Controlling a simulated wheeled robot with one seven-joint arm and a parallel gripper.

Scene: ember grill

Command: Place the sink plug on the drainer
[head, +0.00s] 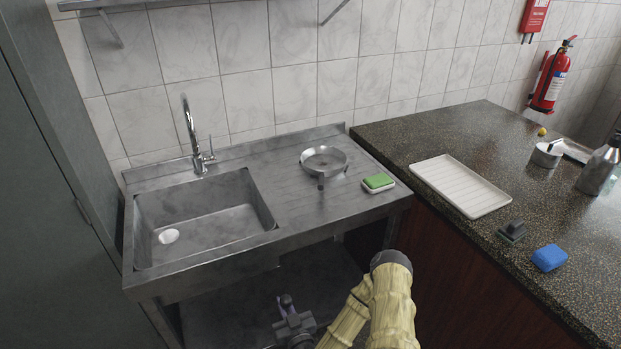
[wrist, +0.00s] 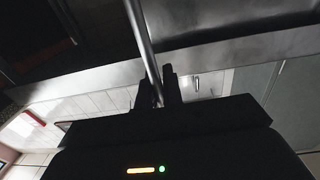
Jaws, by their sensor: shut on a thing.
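A pale round disc (head: 169,236) lies on the floor of the sink basin; I cannot tell whether it is the sink plug or the drain fitting. The grey ribbed drainer (head: 272,170) is the flat metal area right of the basin. My gripper (head: 287,302) is low in front of the sink, below the worktop level, with a small purplish part showing at its tip. In the wrist view my gripper (wrist: 161,88) is shut on a thin grey rod (wrist: 142,40) that runs upward between its fingers. I cannot tell what the rod belongs to.
A tap (head: 190,130) stands behind the basin. The right counter holds a white ribbed tray (head: 460,185), a dark block (head: 512,231) and a blue sponge (head: 549,258).

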